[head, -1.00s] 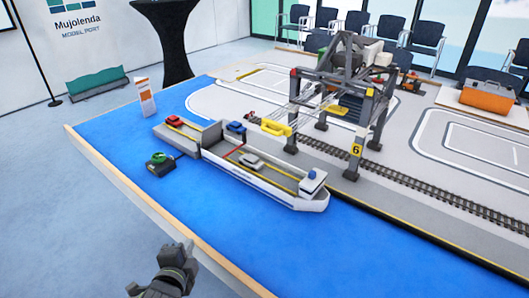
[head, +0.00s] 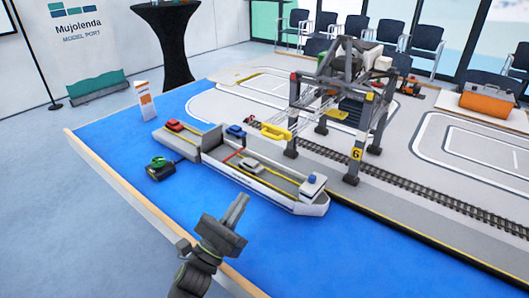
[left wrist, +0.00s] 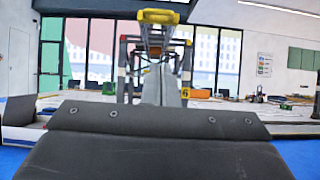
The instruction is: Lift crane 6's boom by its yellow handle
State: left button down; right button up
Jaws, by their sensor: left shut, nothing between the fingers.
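Crane 6 (head: 355,155) stands behind the ship, with a grey frame and a yellow "6" plate on its front leg. Its boom (head: 310,118) reaches out toward the ship, and the yellow handle (head: 277,133) is at the boom's near end. My left gripper (head: 239,204) is shut and empty, in front of the ship and well short of the handle. In the left wrist view my dark gripper fills the lower part, and the yellow handle (left wrist: 158,16) shows above it, straight ahead. My right gripper is not in view.
A white ship (head: 270,187) with small cars lies on the blue surface between my left gripper and the crane. A small green-and-black boat (head: 160,168) floats left of it. Rails (head: 420,192) run past the crane. An orange case (head: 487,101) stands at the right.

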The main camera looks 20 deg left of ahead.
pick_arm(q)
jog(key=p, duration=0.7)
send_near(276, 134)
jog(key=f+x, duration=0.1)
jog(key=x, duration=0.3)
jog(key=shift+w+d+r, duration=0.1)
jog(key=shift+w+r, duration=0.25)
jog(key=shift+r, duration=0.4)
jog(key=shift+r, duration=0.1)
